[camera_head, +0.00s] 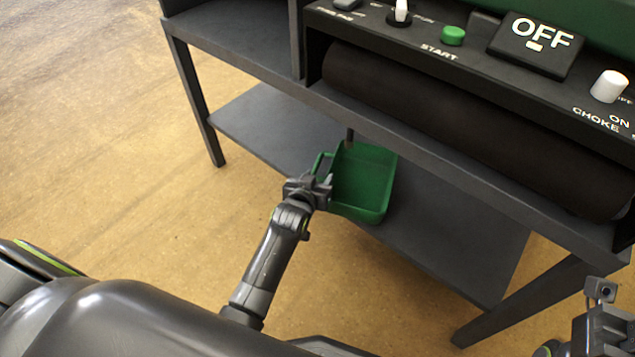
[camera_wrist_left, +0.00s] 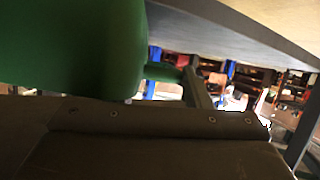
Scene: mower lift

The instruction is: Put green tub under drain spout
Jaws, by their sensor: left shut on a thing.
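The green tub (camera_head: 365,182) is on or just above the lower shelf of the dark bench; I cannot tell whether it touches the shelf. My left gripper (camera_head: 316,187) is shut on the tub's handle at its left side. In the left wrist view the tub (camera_wrist_left: 75,50) fills the upper left, with its handle (camera_wrist_left: 160,72) at a finger. A short dark stub, seemingly the drain spout (camera_head: 349,136), hangs from the upper deck by the tub's far left corner. My right gripper (camera_head: 602,292) is partly in view at the lower right; its fingers are unclear.
The upper deck carries a control panel with a green START button (camera_head: 453,35), an OFF switch (camera_head: 536,44) and a white choke knob (camera_head: 609,86). The lower shelf (camera_head: 450,245) is bare right of the tub. Bench legs (camera_head: 195,100) stand at both ends.

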